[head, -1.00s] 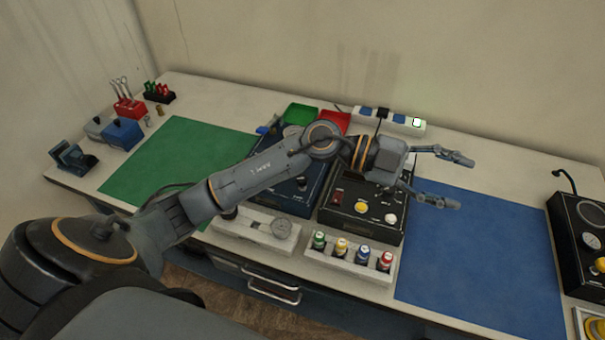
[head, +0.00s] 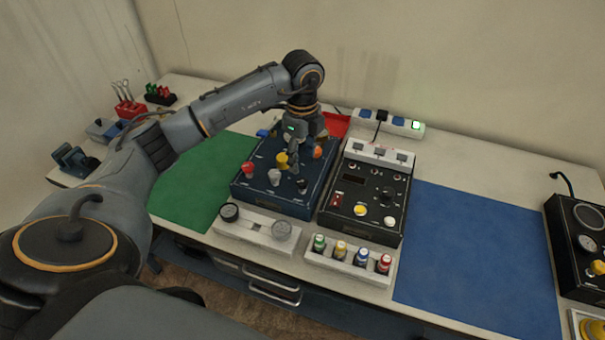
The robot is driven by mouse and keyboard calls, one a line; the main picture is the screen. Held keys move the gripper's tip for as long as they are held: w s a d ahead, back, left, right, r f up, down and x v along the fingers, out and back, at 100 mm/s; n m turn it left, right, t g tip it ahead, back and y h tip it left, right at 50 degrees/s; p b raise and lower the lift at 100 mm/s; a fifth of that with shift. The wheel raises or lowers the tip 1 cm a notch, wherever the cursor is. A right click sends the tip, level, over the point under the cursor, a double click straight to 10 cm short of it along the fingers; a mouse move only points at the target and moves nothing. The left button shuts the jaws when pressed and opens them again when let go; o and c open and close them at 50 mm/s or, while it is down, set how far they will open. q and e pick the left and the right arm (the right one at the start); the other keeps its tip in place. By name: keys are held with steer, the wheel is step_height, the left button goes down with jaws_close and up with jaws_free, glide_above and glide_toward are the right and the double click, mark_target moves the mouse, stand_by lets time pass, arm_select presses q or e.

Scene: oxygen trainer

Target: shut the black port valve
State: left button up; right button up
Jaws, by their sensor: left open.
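The blue box (head: 240,190) stands at the middle of the bench with several coloured knobs on its top. A small black knob (head: 302,186), which looks like the black port valve, is near its front right. Its exact handle angle is too small to tell. My left gripper (head: 294,160) points down over the box, behind the black knob and close to the yellow knob (head: 281,160). It is open and seems empty; one finger partly hides the other. Whether it touches a knob I cannot tell. My right gripper is not in view.
A red knob (head: 248,169), a grey knob (head: 274,176) and an orange knob (head: 318,152) stand close around. A black instrument box (head: 340,222) is just right. A rack of coloured bottles (head: 340,262) is in front. The blue mat (head: 475,250) is clear.

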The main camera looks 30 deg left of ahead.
mark_target(302, 181)
arm_select(q)
step_height(302, 181, down, 7)
steer(key=shift+f+p, duration=0.15)
steer(key=shift+p, duration=0.8)
steer(key=shift+f, duration=0.5)
jaws_close()
